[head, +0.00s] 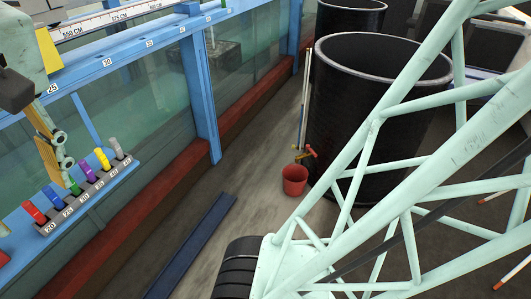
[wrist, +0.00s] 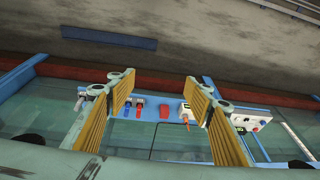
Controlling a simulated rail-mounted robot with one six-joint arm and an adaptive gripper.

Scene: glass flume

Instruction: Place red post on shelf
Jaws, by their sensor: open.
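Blue, purple, yellow and grey posts lie along the same rack. My gripper (head: 66,166) is above the rack at the left of the head view, its pads apart. In the wrist view my gripper (wrist: 160,88) is open and empty. Small red and blue posts (wrist: 137,107) show just right of its left finger, which hides part of the rack. A separate red block (wrist: 164,113) shows between the fingers.
A blue ledge and glass flume (head: 150,105) run along the left. A box with knobs (wrist: 258,120) and a white-and-orange item (wrist: 186,113) are on the ledge.

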